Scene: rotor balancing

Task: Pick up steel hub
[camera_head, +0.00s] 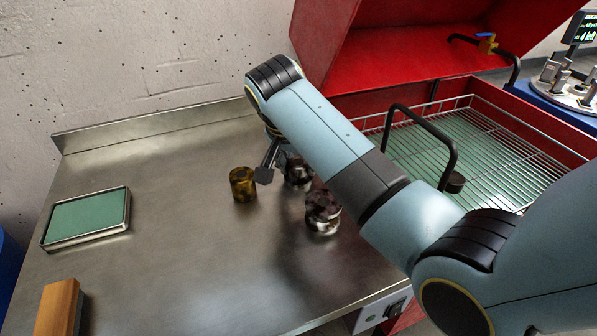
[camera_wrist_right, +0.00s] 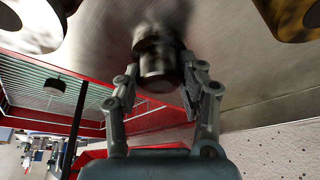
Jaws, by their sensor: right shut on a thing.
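A dark-stained steel hub (camera_head: 298,174) is at my right gripper (camera_head: 279,172), partly hidden by my right arm in the head view. In the right wrist view the stepped, round steel hub (camera_wrist_right: 158,58) sits between the two fingers of the right gripper (camera_wrist_right: 160,82), which is shut on it. The head view does not clearly show whether the hub still touches the table. My left gripper is not in view.
A brass-coloured cylinder (camera_head: 242,185) stands close left of the gripper, and another stained steel part (camera_head: 323,213) stands close in front. A green-topped tray (camera_head: 88,218) and an orange-brown block (camera_head: 59,307) lie left. A red-walled basin with a wire rack (camera_head: 470,150) is right. The middle-left steel table (camera_head: 165,250) is clear.

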